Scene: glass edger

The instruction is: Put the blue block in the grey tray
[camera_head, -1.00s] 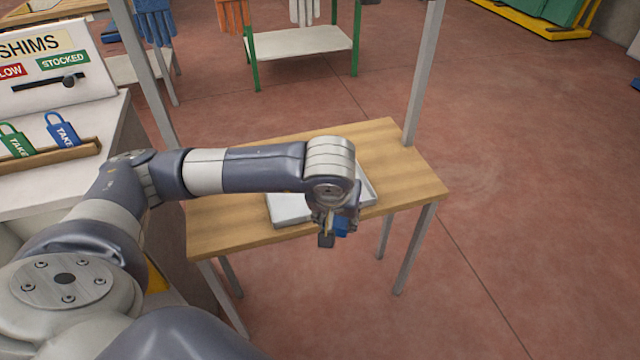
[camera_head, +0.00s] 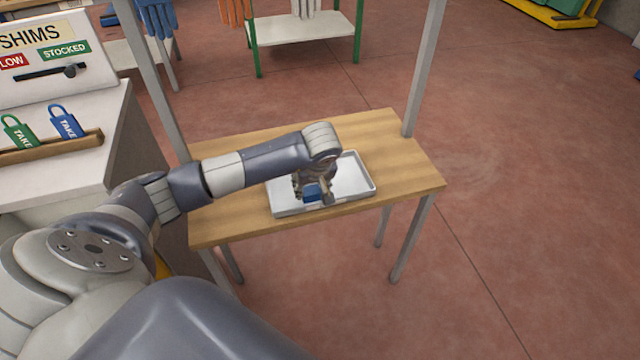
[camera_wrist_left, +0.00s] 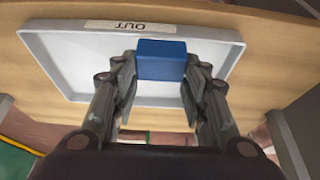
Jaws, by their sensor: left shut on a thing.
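The blue block (camera_head: 312,192) is between the fingers of my left gripper (camera_head: 313,196), which is shut on it. In the left wrist view the blue block (camera_wrist_left: 162,60) sits between both fingertips (camera_wrist_left: 161,72). The grey tray (camera_head: 364,180) lies on the wooden table, under and around the gripper in the head view. In the left wrist view the tray (camera_wrist_left: 85,60) spreads behind the block, with a label reading OUT on its rim. I cannot tell whether the block touches the tray floor. My right gripper does not show.
The wooden table (camera_head: 410,170) has bare surface around the tray and thin metal posts at its back corners. A white cabinet (camera_head: 90,170) with a SHIMS board (camera_head: 50,50) and TAKE tags stands at the left. A glove rack (camera_head: 300,40) stands behind.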

